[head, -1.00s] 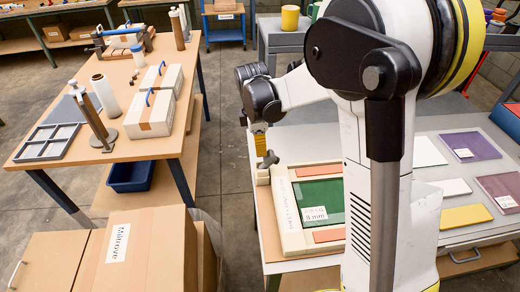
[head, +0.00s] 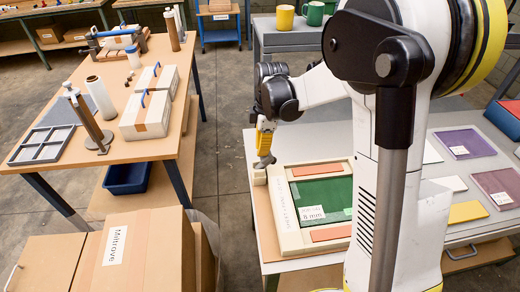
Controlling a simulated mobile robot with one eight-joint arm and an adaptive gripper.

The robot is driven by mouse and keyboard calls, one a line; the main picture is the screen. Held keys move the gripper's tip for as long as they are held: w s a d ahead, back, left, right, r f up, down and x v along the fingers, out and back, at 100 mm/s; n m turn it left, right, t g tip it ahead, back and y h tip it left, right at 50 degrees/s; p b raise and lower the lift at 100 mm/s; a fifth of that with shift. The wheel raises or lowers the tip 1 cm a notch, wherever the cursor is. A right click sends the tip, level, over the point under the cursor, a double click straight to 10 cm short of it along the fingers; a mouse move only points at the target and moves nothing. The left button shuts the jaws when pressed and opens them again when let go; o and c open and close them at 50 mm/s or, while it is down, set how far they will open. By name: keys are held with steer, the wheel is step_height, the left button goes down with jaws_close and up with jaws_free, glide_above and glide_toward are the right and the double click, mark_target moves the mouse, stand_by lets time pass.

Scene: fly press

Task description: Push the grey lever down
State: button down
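My gripper (head: 264,146) points down at the back left corner of a pale frame (head: 283,213) on the right-hand table. Its end is yellow and small in view; I cannot tell whether the fingers are open or shut. Just under it is a small grey piece (head: 264,161), above a small beige block (head: 259,177). This grey piece may be the grey lever or my own fingertip; I cannot tell which, nor whether they touch. The frame holds a green panel (head: 325,190) with an "8 mm" label and orange strips. No other grey lever is clear in view.
My arm hides part of the right-hand table (head: 275,283). Coloured plates lie to its right, including a purple one (head: 466,144). The left table (head: 120,172) carries boxes, a grey tray (head: 42,146) and upright rods. Cardboard boxes (head: 150,250) stand at front left.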

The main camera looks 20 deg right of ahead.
steer(key=d+y, duration=0.1)
steer(key=d+f+y+b, duration=0.1)
steer(key=y, duration=0.1)
steer(key=shift+s+d+t, duration=0.2)
steer(key=shift+t, duration=0.1)
steer(key=shift+s+d+f+t+y+b, duration=0.1)
steer(key=shift+d+f+t+y+b, duration=0.1)
steer(key=shift+d+y+b, duration=0.25)
steer(key=shift+s+d+f+t+y+b, duration=0.15)
steer(key=shift+d+y+b, duration=0.2)
steer(key=shift+y, duration=0.3)
steer(key=shift+d+f+b, duration=0.4)
steer(key=shift+d+f, duration=0.05)
steer(key=shift+f, duration=0.05)
